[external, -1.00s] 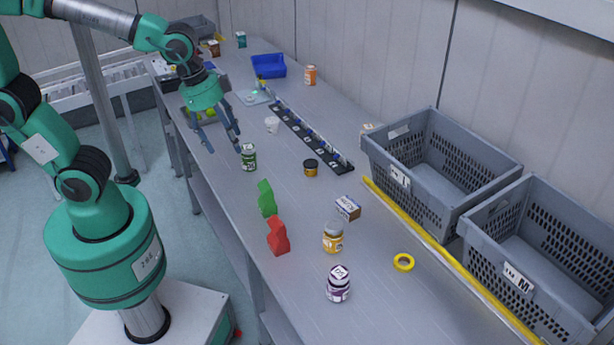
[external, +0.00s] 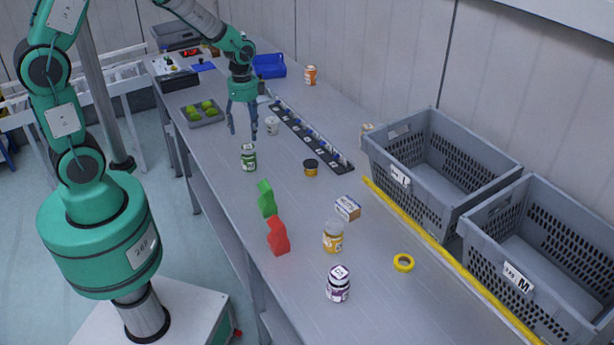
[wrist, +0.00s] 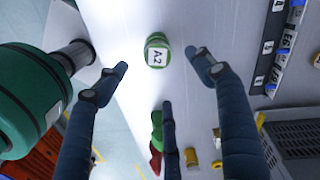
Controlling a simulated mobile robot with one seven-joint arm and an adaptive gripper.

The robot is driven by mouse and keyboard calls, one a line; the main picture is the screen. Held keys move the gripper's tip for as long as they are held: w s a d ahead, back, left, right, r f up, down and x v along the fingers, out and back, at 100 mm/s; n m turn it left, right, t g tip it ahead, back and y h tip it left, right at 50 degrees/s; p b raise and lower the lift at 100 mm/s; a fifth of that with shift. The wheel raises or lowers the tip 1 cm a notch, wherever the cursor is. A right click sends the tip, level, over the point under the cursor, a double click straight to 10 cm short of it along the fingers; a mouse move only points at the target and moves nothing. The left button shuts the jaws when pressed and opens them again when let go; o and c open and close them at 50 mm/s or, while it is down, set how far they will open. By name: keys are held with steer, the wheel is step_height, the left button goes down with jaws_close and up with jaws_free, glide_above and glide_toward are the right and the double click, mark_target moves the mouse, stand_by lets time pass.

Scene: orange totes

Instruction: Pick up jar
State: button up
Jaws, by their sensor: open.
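Several jars stand on the grey table. A green-labelled jar (external: 248,158) is nearest my gripper. It also shows in the wrist view as a green jar marked A2 (wrist: 157,50), ahead between the fingertips. My gripper (external: 244,133) is open and empty, its fingers pointing down above and just behind this jar, apart from it. An orange-labelled jar (external: 333,237) and a purple-labelled white jar (external: 338,284) stand near the front.
Green (external: 267,199) and red (external: 278,236) blocks stand near the left edge. A dark rail (external: 310,137) runs behind. Grey crates (external: 440,118) line the right.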

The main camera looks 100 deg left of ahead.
mark_target(248, 146)
steer(key=shift+s+a+f, duration=0.3)
steer(key=shift+s+a, duration=0.05)
steer(key=shift+f+b, duration=0.7)
steer(key=shift+f, duration=3.6)
steer(key=shift+d+f+b, duration=0.1)
steer(key=shift+f+b, duration=0.55)
steer(key=shift+f, duration=1.95)
